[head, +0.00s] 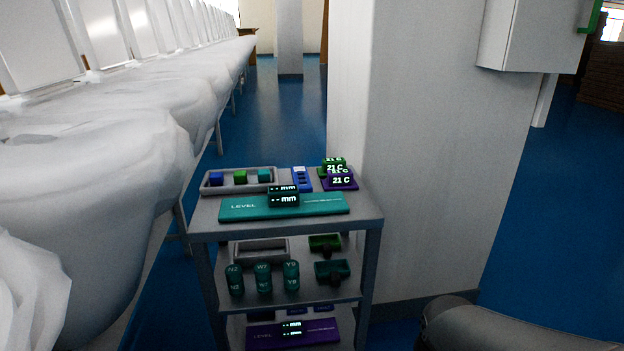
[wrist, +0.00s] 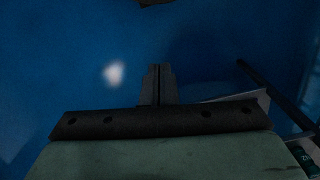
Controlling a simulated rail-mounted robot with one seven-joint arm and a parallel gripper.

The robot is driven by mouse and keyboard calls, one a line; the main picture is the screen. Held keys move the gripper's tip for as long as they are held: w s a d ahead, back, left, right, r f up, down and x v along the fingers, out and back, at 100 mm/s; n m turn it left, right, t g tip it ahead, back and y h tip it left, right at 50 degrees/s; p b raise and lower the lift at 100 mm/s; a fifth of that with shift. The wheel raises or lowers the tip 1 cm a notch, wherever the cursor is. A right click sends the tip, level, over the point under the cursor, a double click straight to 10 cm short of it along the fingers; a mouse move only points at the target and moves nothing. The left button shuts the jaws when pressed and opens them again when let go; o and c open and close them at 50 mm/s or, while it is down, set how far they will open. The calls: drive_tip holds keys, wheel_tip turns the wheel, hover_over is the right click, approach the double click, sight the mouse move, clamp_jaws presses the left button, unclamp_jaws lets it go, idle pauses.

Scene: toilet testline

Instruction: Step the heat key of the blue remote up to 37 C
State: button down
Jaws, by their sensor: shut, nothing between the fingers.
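The blue remote (head: 302,180) lies on the top shelf of the grey cart, towards its back, between a grey tray and the lit displays. It shows a pale screen at its far end and dark keys below, too small to read. Two displays, one on a green base (head: 333,165) and one on a purple base (head: 341,182), read 21 C. My gripper (wrist: 158,72) shows in the wrist view with its fingers together and empty, over blue floor. The remote is not in the wrist view, and the gripper is not in the head view.
The cart (head: 372,219) stands beside a white pillar (head: 410,130). A grey tray (head: 217,190) with coloured blocks and a teal LEVEL board (head: 240,209) share its top. White wrapped toilets (head: 90,170) line the left. Open blue floor (head: 545,190) lies to the right.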

idle(0.8)
wheel_tip(320, 180, up, 30)
drive_tip(key=t+y+p, duration=0.7)
drive_tip(key=p, duration=2.3)
hover_over(303, 182)
drive_tip(key=shift+d+f, duration=0.25)
drive_tip(key=shift+d, duration=0.1)
drive_tip(key=shift+f, duration=0.1)
wheel_tip(303, 182, down, 8)
drive_tip(key=b, duration=0.5)
drive_tip(key=shift+r, duration=0.2)
drive_tip(key=shift+f+b, duration=0.55)
drive_tip(key=shift+b, duration=0.3)
drive_tip(key=shift+f, duration=0.15)
